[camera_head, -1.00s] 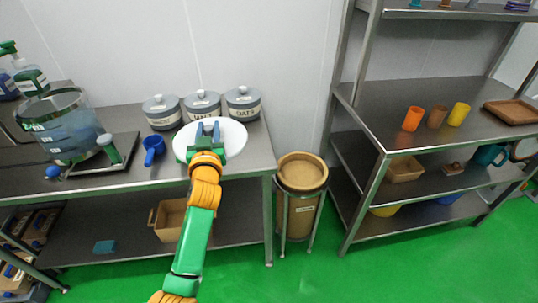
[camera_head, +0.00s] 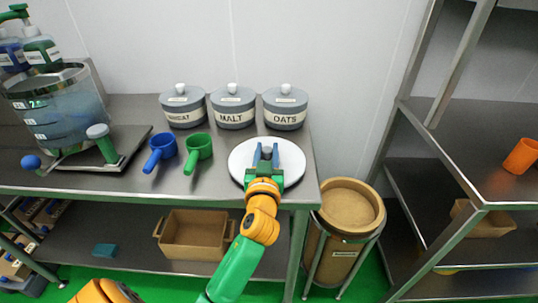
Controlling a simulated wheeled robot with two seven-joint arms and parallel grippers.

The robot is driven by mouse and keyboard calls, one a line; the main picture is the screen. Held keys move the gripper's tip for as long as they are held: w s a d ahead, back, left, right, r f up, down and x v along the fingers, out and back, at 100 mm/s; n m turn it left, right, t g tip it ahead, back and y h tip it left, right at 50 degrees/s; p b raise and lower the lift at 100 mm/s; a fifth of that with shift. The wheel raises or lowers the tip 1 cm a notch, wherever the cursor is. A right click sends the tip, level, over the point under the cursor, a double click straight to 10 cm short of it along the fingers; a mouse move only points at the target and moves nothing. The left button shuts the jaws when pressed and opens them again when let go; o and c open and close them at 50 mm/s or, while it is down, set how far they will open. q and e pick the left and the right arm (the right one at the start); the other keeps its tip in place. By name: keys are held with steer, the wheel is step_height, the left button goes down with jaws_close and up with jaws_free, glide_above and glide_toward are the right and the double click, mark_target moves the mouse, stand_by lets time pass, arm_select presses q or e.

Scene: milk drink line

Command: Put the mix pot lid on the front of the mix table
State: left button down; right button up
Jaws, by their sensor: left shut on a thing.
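The mix pot lid, a white round disc (camera_head: 291,158) with a grey knob, is at the right end of the steel mix table (camera_head: 225,178). My left gripper (camera_head: 265,150) is shut on the lid's knob from above. I cannot tell whether the lid touches the tabletop or hangs just above it. A clear mix pot (camera_head: 58,108) with level marks stands at the table's left, with an open top. My right gripper is not in view.
Wheat (camera_head: 183,107), malt (camera_head: 232,106) and oats (camera_head: 285,108) canisters stand along the back. A blue scoop (camera_head: 160,153) and a green scoop (camera_head: 198,152) lie left of the lid. A brown bin (camera_head: 345,207) stands right of the table.

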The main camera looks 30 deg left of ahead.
arm_select(q)
steer(key=shift+a, duration=0.15)
steer(key=shift+s+r, duration=0.15)
steer(key=c, duration=0.6)
jaws_free()
steer(key=shift+f, duration=0.2)
steer(key=shift+o, duration=0.2)
steer(key=shift+r, duration=0.2)
